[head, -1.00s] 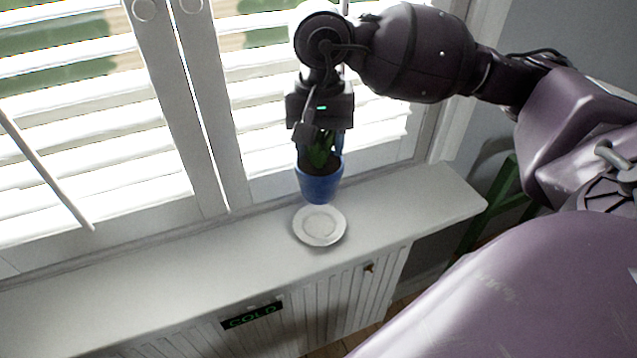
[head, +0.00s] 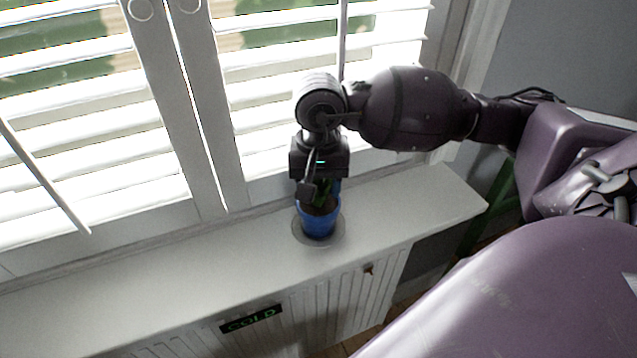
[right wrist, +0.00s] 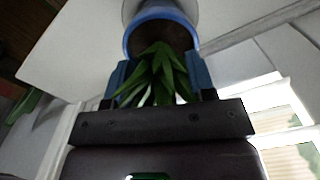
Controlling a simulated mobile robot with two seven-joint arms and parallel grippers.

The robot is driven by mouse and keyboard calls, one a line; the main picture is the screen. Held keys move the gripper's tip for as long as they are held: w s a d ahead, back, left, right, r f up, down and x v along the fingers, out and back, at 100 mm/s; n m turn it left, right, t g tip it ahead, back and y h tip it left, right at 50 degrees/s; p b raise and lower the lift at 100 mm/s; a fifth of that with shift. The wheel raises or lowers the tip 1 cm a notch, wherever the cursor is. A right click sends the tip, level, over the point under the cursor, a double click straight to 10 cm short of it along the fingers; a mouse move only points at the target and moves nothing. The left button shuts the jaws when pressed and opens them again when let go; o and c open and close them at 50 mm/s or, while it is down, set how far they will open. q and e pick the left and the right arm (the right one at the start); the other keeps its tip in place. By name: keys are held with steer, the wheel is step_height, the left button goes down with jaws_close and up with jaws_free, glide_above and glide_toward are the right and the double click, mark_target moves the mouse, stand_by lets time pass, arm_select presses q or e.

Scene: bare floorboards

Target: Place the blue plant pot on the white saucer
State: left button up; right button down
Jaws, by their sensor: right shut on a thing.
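The blue plant pot (head: 319,224) with a green plant and dark soil is upright over the white saucer (head: 339,236) on the windowsill. The saucer's rim shows around the pot's base and looks shaded; I cannot tell for sure whether the pot touches it. My right gripper (head: 320,190) points down from above, shut on the pot, with the leaves between its fingers. In the right wrist view the pot's rim (right wrist: 128,42) lies just beyond the blue fingers, and part of the saucer (right wrist: 130,10) shows behind it. My left gripper is not in view.
The white windowsill (head: 150,270) is clear to the left and right of the saucer. Window shutters (head: 90,130) stand close behind. A radiator with a "COLD" sign (head: 251,319) is below the sill's front edge. A green frame (head: 503,205) stands at the right.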

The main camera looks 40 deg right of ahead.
steer(key=shift+f, duration=0.1)
steer(key=shift+c, duration=2.3)
jaws_free()
steer(key=shift+r, duration=0.25)
step_height(320, 180, up, 12)
steer(key=shift+f+p, duration=0.1)
steer(key=shift+p, duration=0.25)
